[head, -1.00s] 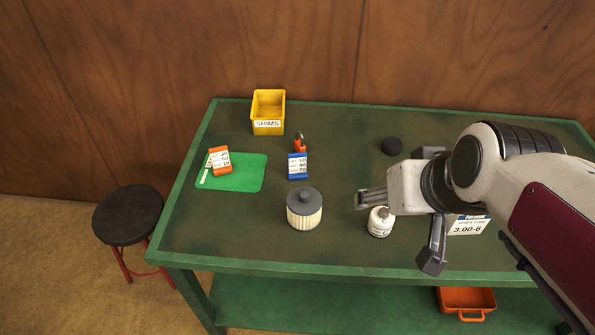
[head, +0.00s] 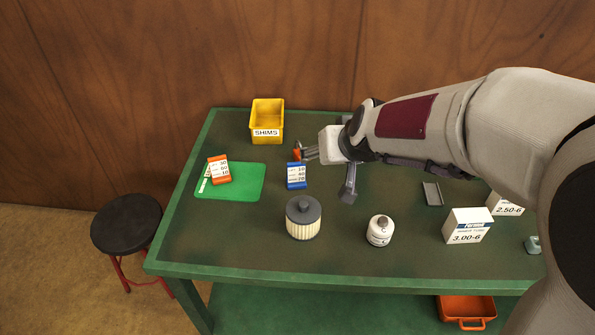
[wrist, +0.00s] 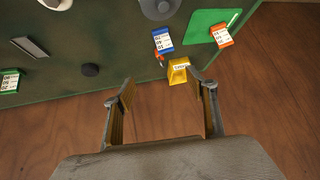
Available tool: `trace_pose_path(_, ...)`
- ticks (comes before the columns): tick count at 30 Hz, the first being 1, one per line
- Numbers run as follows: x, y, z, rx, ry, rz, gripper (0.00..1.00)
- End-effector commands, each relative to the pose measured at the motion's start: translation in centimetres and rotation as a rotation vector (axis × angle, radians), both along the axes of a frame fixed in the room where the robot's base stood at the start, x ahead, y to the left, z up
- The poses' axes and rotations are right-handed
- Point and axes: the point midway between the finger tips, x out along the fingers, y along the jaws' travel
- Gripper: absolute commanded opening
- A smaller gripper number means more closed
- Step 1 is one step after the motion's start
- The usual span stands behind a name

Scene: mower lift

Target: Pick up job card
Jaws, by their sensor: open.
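Which card is the job card is not marked. A blue-edged card (head: 296,176) stands right of the mat, also at top centre of the wrist view (wrist: 163,40). A green-edged card (wrist: 9,82) shows at the left of the wrist view; my arm hides its spot in the head view. My gripper (wrist: 165,86) is open and empty, above the back of the table, close to the blue card's right in the head view.
A yellow SHIMS bin (head: 266,122) stands behind the mat. An orange item (head: 297,154) is partly hidden by my gripper. A stool (head: 127,224) is left of the table.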

Motion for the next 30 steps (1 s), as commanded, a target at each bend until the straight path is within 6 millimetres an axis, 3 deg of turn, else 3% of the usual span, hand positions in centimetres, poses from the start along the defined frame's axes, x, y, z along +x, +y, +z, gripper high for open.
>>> trace_pose_path(18,8.3,5.1,-9.3,-0.049,-0.065,-0.010,0.57)
trace_pose_path(24,9.8,6.1,-11.9,-0.073,-0.083,-0.018,0.57)
trace_pose_path(30,10.4,6.4,-13.0,-0.083,-0.091,-0.023,0.57)
